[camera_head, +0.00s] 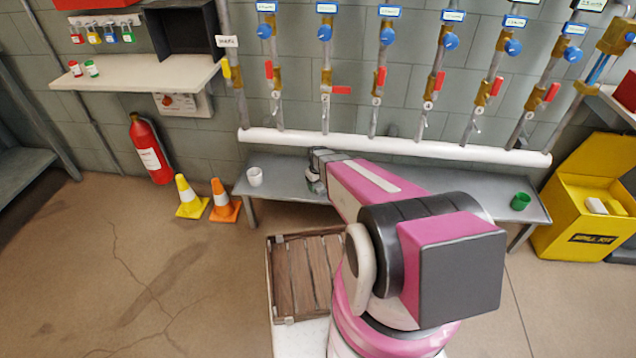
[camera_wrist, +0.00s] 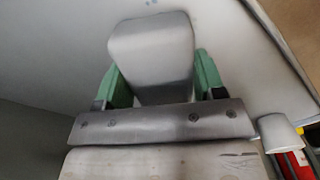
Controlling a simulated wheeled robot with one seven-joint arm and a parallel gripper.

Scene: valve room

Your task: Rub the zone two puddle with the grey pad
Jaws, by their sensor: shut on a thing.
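My gripper (camera_head: 316,183) is low over the left half of the grey bench (camera_head: 285,188), mostly hidden behind my arm in the head view. In the wrist view its green fingers (camera_wrist: 162,82) are shut on the sides of the grey pad (camera_wrist: 150,55). The pad points away from the gripper over a pale grey surface. I cannot tell whether the pad touches that surface. Small bluish spots show at the top edge of the wrist view, beyond the pad. I cannot make out the zone two puddle in either view.
A white cup (camera_head: 254,176) stands on the bench left of my gripper, and also shows in the wrist view (camera_wrist: 280,133). A green cup (camera_head: 520,201) stands at the bench's right end. A white pipe (camera_head: 400,146) and several valve lines run above. A wooden pallet (camera_head: 303,275) lies in front.

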